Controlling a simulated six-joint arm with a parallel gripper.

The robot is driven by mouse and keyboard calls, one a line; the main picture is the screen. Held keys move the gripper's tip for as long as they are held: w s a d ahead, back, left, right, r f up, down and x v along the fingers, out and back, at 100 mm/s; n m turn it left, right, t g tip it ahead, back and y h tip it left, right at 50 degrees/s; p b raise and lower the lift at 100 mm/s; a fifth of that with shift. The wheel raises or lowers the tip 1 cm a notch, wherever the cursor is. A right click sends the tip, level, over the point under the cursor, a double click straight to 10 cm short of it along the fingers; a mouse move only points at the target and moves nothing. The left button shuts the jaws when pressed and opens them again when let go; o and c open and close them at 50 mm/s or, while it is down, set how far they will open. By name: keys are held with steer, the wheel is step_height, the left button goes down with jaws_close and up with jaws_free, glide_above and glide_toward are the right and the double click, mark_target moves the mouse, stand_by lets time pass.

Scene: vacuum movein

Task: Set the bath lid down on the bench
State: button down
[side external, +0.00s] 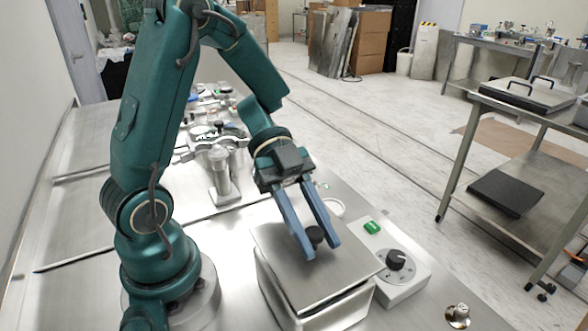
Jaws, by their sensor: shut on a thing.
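The bath lid (350,262) is a flat, shiny metal plate with a black knob (315,234) on top. It lies over the metal bath (322,315) at the front of the steel bench (233,299). I cannot tell whether the lid rests on the rim or hangs just above it. My gripper (322,249) points down with its two blue fingers on either side of the knob, shut on it. The fingers partly hide the knob and the lid's middle.
A white control box (408,287) with a black dial and green switch stands close to the bath's right. A metal clamp stand (220,175) and small items lie behind. A metal fitting (457,315) is at front right. Bare bench lies left of the bath.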

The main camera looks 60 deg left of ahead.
steer(key=d+r+v, duration=0.1)
steer(key=v, duration=1.2)
steer(key=w+d+r+n+t, duration=0.2)
steer(key=d+r+n+t, duration=0.1)
steer(key=d, duration=0.2)
steer(key=w+a+r+n+t+y, duration=0.3)
steer(key=w+n+t+y, duration=0.4)
steer(key=n, duration=0.4)
steer(key=shift+w+a+r+n+t+y, duration=0.15)
steer(key=shift+a+r+n+t+y, duration=0.2)
steer(key=shift+a+t+y, duration=0.4)
steer(key=shift+d, duration=0.1)
